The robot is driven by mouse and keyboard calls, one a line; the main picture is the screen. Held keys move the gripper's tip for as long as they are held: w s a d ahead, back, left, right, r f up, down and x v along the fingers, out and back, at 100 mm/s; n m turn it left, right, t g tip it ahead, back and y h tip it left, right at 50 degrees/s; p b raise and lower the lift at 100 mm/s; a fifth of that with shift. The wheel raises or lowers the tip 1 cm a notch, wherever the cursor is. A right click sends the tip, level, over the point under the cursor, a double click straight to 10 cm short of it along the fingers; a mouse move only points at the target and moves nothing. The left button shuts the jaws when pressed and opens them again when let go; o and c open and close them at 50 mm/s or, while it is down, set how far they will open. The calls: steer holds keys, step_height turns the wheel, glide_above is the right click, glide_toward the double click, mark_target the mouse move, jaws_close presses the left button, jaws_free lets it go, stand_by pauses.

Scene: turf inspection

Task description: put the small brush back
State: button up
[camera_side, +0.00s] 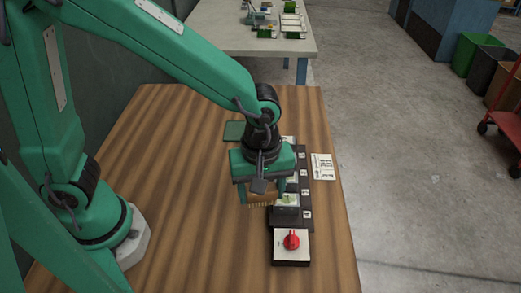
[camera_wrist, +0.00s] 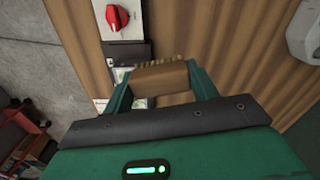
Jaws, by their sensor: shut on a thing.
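The small brush (camera_side: 264,197) has a light brown wooden body, with short bristles showing below it in the side view. My gripper (camera_side: 262,192) is shut on it, with one green finger at each end. In the wrist view the brush (camera_wrist: 160,78) spans the gap between the fingers (camera_wrist: 158,88). It is at the left edge of a dark strip (camera_side: 305,190) with several pale labelled places, partly over it in the picture. My gripper hides part of this strip. I cannot tell the brush's exact height above the table.
A box with a red knob (camera_side: 291,241) stands at the strip's near end. A dark green pad (camera_side: 234,131) lies behind my gripper, and a white printed card (camera_side: 322,166) lies right of the strip. The wooden table (camera_side: 180,200) is clear to the left.

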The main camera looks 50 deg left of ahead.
steer(key=s+f+m, duration=0.2)
steer(key=s, duration=0.7)
steer(key=shift+s+a+f, duration=0.15)
steer(key=shift+a, duration=0.05)
glide_above(229, 252)
steer(key=shift+f, duration=2.2)
steer(key=shift+f, duration=0.1)
steer(key=shift+f, duration=1.7)
steer(key=shift+f, duration=0.1)
steer(key=o, duration=0.9)
steer(key=shift+o, duration=0.2)
